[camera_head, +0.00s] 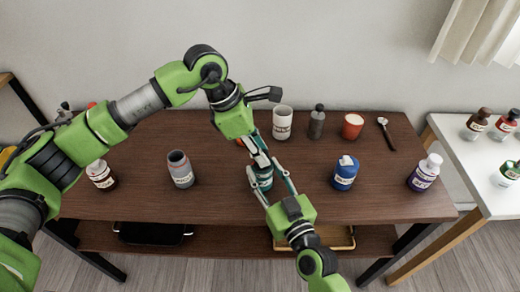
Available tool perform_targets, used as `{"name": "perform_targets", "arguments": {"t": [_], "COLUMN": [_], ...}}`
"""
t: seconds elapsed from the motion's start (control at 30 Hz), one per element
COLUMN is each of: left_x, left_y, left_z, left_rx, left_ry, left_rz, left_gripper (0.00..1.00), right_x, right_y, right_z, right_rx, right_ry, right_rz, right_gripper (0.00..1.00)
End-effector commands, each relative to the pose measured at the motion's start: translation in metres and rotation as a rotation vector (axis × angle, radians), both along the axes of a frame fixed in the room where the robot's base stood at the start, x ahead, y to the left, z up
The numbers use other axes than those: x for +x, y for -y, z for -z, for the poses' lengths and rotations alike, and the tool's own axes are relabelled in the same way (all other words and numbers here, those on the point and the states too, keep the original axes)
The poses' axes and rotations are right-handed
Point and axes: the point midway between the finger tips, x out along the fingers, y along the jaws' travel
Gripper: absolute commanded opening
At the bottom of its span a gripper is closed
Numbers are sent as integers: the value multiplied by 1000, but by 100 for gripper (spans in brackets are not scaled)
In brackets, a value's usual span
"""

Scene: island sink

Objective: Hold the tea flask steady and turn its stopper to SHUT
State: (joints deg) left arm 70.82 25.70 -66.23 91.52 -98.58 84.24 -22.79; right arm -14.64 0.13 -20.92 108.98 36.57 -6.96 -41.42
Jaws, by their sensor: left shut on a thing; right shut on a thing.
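The tea flask (264,183), a small teal vessel with a pale label, stands upright near the middle of the brown table. My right gripper (268,179) reaches in from the front, its fingers on either side of the flask's body, shut on it. My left gripper (261,158) comes down from above and is shut at the flask's top, where the stopper sits. The stopper is hidden by the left fingers, so its turn position and any marking cannot be read.
On the brown table (220,207), a grey jar (180,169) and a dark labelled bottle (101,174) stand left. A blue jar (345,172) and a purple bottle (424,173) stand right.

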Motion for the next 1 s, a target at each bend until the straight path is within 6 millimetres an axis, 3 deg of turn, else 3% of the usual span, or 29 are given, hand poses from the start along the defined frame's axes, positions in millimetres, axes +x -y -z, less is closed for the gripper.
{"name": "perform_targets", "arguments": {"t": [0.37,1.0], "left_x": [-1,-4], "left_y": [0,2], "left_z": [0,0], "left_rx": [1,2], "left_ry": [2,3], "left_rz": [-130,-710], "left_gripper": [3,3], "right_x": [0,0], "right_y": [0,0], "right_z": [0,1], "right_rx": [-1,-1], "right_ry": [0,0], "right_rz": [0,-1], "right_gripper": [15,15]}}
